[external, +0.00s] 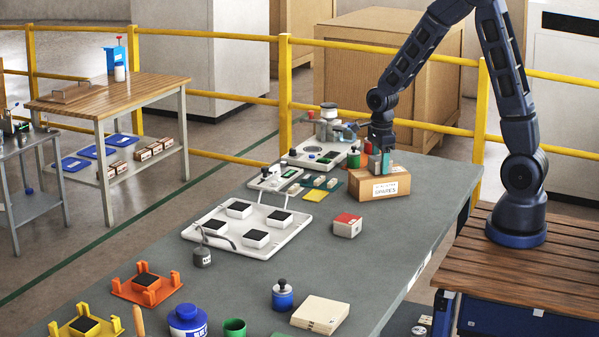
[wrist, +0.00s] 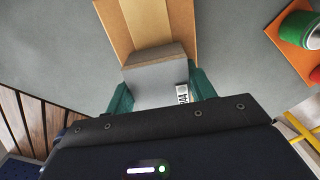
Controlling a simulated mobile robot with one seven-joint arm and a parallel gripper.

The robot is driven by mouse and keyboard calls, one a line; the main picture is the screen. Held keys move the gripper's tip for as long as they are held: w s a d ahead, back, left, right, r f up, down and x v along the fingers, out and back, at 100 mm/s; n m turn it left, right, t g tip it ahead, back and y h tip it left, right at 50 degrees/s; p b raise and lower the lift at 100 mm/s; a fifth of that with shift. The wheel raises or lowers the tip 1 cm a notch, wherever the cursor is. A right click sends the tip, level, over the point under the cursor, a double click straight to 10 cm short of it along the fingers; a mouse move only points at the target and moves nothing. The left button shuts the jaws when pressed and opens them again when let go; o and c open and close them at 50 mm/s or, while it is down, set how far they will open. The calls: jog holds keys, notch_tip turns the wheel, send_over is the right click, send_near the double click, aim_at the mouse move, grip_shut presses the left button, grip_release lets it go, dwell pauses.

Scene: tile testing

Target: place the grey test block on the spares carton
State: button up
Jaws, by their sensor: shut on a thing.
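The grey test block (wrist: 150,88) is between the two teal fingers of my gripper (wrist: 162,92) in the wrist view, and a small black-and-white label shows on it. My gripper (external: 381,163) is shut on the block and points down over the spares carton (external: 386,188) in the external view. The carton is brown with a white label reading "SPARES". Its top with a lighter tape strip (wrist: 148,28) shows beyond the block in the wrist view. The block is low over the carton's top; I cannot tell whether it touches it.
A green cup (wrist: 298,28) stands close by on an orange piece. A red-and-white box (external: 347,226) and a white tray of dark-topped blocks (external: 205,234) are nearer the camera. The grey table (external: 400,240) is clear right of the red-and-white box.

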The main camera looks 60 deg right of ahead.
aim_at(380, 158)
jog(key=shift+f, duration=0.1)
jog(key=o, duration=1.2)
jog(key=shift+o, duration=0.2)
notch_tip(380, 158, up, 12)
jog(key=f, duration=0.1)
jog(key=s+a+r+n+t, duration=0.2)
jog(key=s+r+n, duration=0.5)
jog(key=s+n, duration=0.5)
jog(key=s+a+r+n+t, duration=0.2)
jog(key=s+a+r+n, duration=0.2)
jog(key=s+r+n, duration=0.3)
jog(key=shift+s+r+n+t, duration=0.35)
jog(key=shift+s+n, duration=2.2)
jog(key=shift+n, duration=1.45)
